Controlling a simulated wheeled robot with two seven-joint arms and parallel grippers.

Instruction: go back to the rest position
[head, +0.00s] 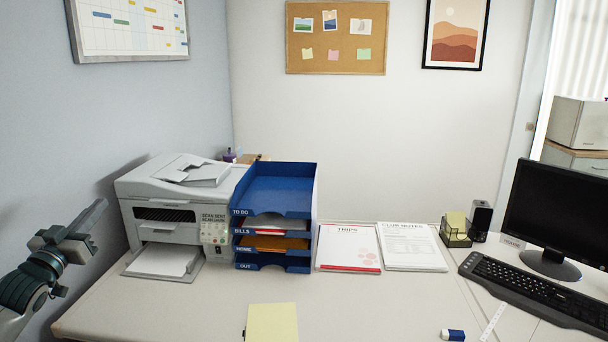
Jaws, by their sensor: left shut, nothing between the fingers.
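My left gripper (98,212) is at the left edge of the head view, raised in front of the grey wall and left of the printer. Its fingers are shut and hold nothing. It is apart from the desk things. My right gripper is not in the head view.
A printer (150,212) and a blue tray stack (283,188) stand at the back left. Two paper stacks, TRIPS (348,246) and CLUB NOTES (411,246), lie beside it. A yellow pad (271,323), an eraser (453,335), a keyboard (530,288) and a monitor (560,215) are also there. The desk's front left is clear.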

